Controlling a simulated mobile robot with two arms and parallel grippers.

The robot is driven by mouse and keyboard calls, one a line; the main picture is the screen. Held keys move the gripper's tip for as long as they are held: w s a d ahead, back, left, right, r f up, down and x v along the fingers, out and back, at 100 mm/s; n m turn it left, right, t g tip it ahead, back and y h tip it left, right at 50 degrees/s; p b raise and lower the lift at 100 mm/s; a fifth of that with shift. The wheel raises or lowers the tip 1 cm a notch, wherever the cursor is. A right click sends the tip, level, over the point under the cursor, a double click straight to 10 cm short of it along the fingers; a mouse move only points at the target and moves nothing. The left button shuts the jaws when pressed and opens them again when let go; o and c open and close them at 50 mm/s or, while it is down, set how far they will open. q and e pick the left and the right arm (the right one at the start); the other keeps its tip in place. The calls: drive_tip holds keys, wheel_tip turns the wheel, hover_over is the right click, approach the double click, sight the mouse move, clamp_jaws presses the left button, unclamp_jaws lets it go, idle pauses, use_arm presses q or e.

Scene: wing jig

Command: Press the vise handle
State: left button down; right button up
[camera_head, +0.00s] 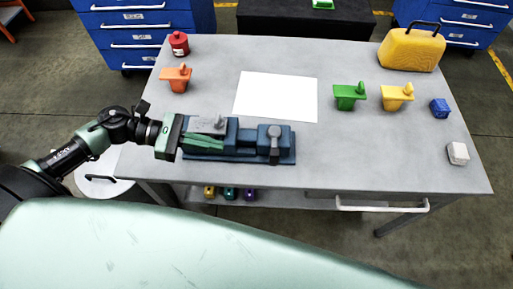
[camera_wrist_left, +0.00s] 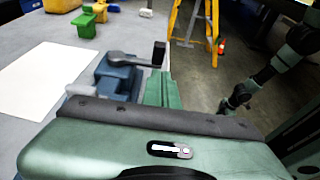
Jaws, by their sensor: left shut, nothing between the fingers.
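The blue vise (camera_head: 246,152) lies along the front edge of the table. Its grey handle (camera_head: 274,146) is at the vise's right end. In the left wrist view the handle (camera_wrist_left: 128,60) is a lever with an upright black grip. My left gripper (camera_head: 221,146) comes in from the left, with green fingers shut and empty. The fingers (camera_wrist_left: 160,88) point along the vise towards the handle and appear short of it. A light grey piece (camera_head: 205,124) with a knob sits at the vise's left part, partly hidden by my gripper. My right gripper is not in view.
A white sheet (camera_head: 276,96) lies mid-table. Orange (camera_head: 176,79), green (camera_head: 349,96) and yellow (camera_head: 397,97) pieces stand behind the vise. A red can (camera_head: 179,44), yellow case (camera_head: 411,49), blue block (camera_head: 440,108) and white block (camera_head: 458,153) are near the edges.

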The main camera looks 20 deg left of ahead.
use_arm(q)
drive_tip(key=r+p+x, duration=0.1)
drive_tip(key=p+x, duration=0.3)
drive_tip(key=x, duration=0.7)
drive_tip(key=shift+d+p, duration=0.25)
drive_tip(key=shift+p, duration=0.05)
drive_tip(key=shift+w, duration=0.1)
